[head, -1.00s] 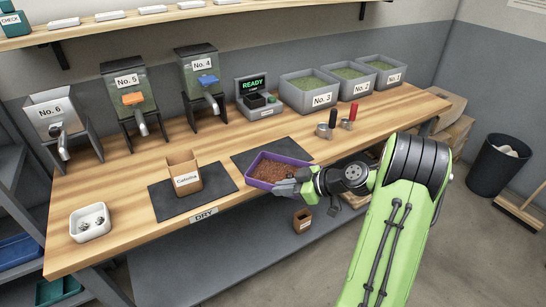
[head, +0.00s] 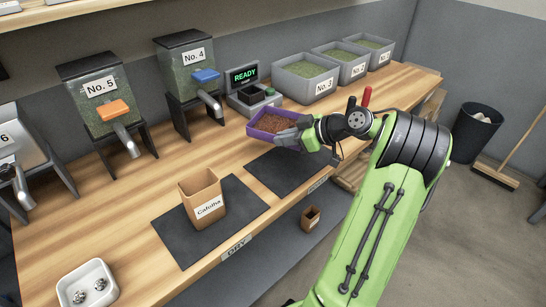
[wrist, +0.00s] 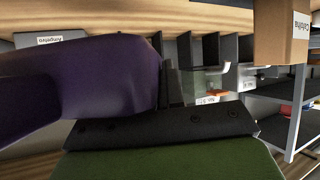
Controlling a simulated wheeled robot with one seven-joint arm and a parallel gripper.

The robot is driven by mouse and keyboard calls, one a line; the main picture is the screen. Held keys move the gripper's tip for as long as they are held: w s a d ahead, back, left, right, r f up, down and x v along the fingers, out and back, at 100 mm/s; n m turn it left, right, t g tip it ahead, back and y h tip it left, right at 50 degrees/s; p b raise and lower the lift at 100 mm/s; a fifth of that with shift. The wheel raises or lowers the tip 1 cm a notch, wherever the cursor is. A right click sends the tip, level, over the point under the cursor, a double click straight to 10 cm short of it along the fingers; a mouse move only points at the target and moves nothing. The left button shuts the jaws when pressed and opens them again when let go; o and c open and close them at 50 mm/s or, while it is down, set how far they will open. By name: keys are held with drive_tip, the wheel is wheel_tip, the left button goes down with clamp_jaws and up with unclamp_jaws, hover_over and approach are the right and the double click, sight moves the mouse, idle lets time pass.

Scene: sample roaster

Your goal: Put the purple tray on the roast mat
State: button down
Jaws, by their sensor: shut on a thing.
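The purple tray (head: 276,127) is full of brown granules. My gripper (head: 300,134) is shut on its right side and holds it over the counter. In the head view the tray shows just above the far part of a dark mat (head: 283,170); the gap below it is hard to judge. A label on the counter edge in front of this mat is too small to read. A second dark mat (head: 183,240) lies to the left, behind a "DRY" label. In the wrist view, the tray's purple side (wrist: 90,80) fills the left.
An open brown box (head: 204,199) stands on the left mat. A white dish (head: 87,283) with small metal items is at the front left. Hoppers No. 4 (head: 193,68) and No. 5 (head: 95,90), a "READY" device (head: 250,95) and grey bins (head: 304,82) line the back.

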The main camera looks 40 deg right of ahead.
sight(285, 174)
drive_tip(key=f+b, duration=0.1)
drive_tip(key=f, duration=0.4)
drive_tip(key=f+b, duration=0.2)
drive_tip(key=f, duration=0.2)
drive_tip(key=shift+s+d+f, duration=0.1)
drive_tip(key=shift+s+f, duration=0.1)
drive_tip(key=shift+f, duration=0.15)
drive_tip(key=shift+f+b, duration=0.15)
drive_tip(key=shift+b, duration=0.2)
drive_tip(key=c, duration=1.2)
unclamp_jaws()
drive_tip(key=shift+c, duration=0.2)
